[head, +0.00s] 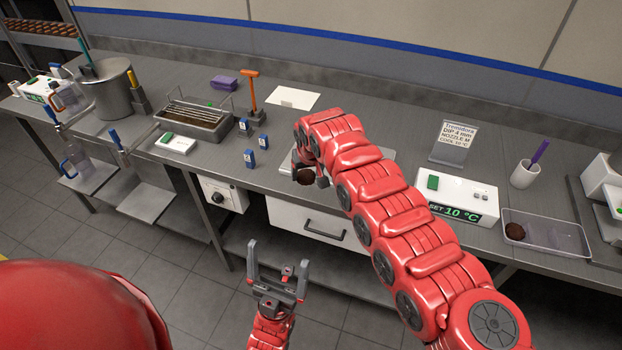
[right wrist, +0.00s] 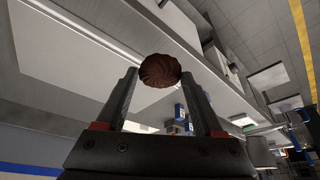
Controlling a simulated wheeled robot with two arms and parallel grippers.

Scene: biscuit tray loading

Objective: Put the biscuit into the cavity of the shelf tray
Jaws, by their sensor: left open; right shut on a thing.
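My right gripper (head: 310,172) is shut on a round dark-brown biscuit (head: 305,177) near the front edge of the counter. In the right wrist view the ridged biscuit (right wrist: 160,72) sits between the two fingertips. A pale flat tray or plate (head: 285,164) lies behind and under the right gripper, mostly hidden by my arm; I cannot make out a cavity in it. My left gripper (head: 277,258) is open and empty, low in front of the counter. A clear tray (head: 560,240) at the right holds another dark biscuit (head: 515,231).
A white box with a green display (head: 455,198) and a sign (head: 455,142) stand right of my arm. A metal basin (head: 196,120), several small blue bottles (head: 250,158) and an orange-handled tool (head: 250,90) stand left. A drawer (head: 290,216) is below the counter.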

